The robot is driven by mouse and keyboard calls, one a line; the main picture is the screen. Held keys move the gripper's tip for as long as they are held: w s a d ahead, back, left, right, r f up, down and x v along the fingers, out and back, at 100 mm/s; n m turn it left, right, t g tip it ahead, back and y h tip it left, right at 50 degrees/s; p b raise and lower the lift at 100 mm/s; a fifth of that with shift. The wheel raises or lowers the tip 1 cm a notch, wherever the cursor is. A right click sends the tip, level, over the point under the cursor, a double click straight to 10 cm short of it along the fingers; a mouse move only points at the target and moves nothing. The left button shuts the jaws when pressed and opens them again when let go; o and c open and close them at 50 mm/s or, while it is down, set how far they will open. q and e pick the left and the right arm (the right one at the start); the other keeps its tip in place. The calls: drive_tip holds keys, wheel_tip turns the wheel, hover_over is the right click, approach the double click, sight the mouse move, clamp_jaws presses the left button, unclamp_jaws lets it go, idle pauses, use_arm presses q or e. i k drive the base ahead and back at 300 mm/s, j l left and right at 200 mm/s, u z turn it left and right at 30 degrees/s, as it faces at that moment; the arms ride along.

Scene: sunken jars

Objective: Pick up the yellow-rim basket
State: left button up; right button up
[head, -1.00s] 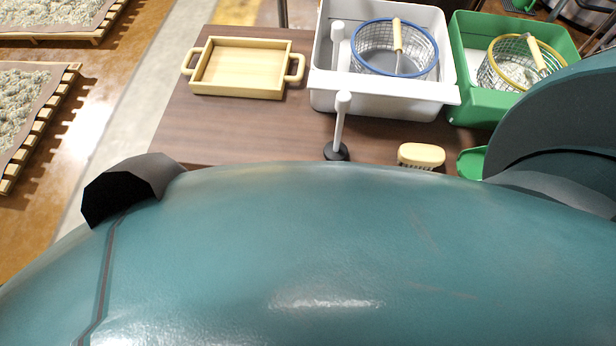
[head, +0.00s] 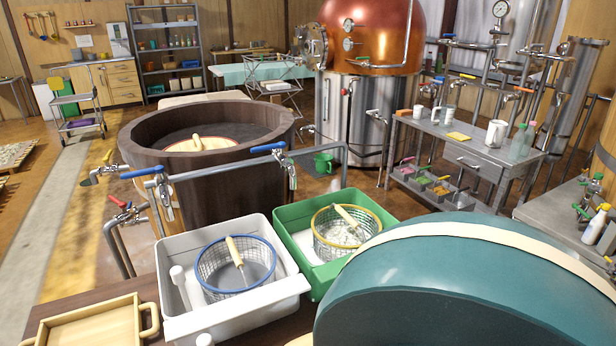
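The yellow-rim basket (head: 318,242) is a wire mesh basket with a wooden handle and pale contents. It sits in the green basin (head: 290,219) at the centre right of the head view. My large teal body part covers the area in front of the basin and hides its near right side. Neither of my grippers shows in the head view.
A white basin (head: 176,333) holding a blue-rim basket (head: 213,289) stands left of the green basin. A wooden tray (head: 95,325) lies at the lower left. Blue-handled taps (head: 268,148) and a dark wooden vat (head: 235,188) stand behind.

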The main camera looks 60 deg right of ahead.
sight(336, 241)
drive_tip(key=z, duration=1.65)
